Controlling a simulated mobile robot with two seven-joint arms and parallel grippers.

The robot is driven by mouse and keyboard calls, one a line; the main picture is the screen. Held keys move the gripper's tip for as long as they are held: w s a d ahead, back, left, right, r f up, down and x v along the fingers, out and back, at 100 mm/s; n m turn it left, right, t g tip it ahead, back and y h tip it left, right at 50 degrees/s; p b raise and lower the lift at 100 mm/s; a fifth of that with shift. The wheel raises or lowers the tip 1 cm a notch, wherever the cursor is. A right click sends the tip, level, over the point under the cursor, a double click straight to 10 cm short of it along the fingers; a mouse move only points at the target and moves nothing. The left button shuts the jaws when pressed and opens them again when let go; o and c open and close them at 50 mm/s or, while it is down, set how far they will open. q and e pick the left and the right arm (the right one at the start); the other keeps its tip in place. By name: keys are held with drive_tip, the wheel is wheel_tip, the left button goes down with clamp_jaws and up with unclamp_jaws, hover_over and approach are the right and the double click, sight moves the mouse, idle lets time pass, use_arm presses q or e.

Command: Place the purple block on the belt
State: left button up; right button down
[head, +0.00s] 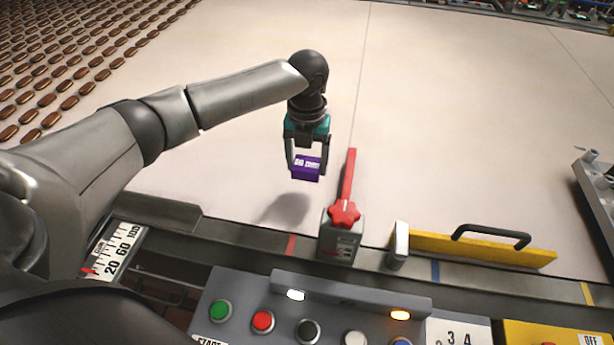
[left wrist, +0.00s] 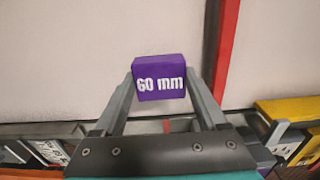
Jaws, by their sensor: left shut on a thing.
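The purple block (head: 306,168) is held between the fingers of my left gripper (head: 306,160), above the pale belt (head: 440,110). A shadow lies on the belt below and to the left of it. The belt (left wrist: 60,50) fills the background there. My right gripper is not in view.
A red bar (head: 349,175) with a red knob (head: 344,214) stands just right of the block. A yellow guard with a black handle (head: 490,234) lies along the front rail. A button panel (head: 330,320) is nearest. Brown biscuits (head: 60,60) cover the belt's far left.

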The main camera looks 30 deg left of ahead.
sight(307, 186)
use_arm(q)
drive_tip(key=shift+f+b, duration=0.3)
drive_tip(key=shift+f, duration=1.9)
drive_tip(key=shift+f, duration=0.2)
drive_tip(key=o, duration=1.4)
drive_tip(key=shift+r, duration=0.1)
wheel_tip(307, 186, up, 12)
drive_tip(key=shift+r+p, duration=0.1)
drive_tip(key=shift+p, duration=0.7)
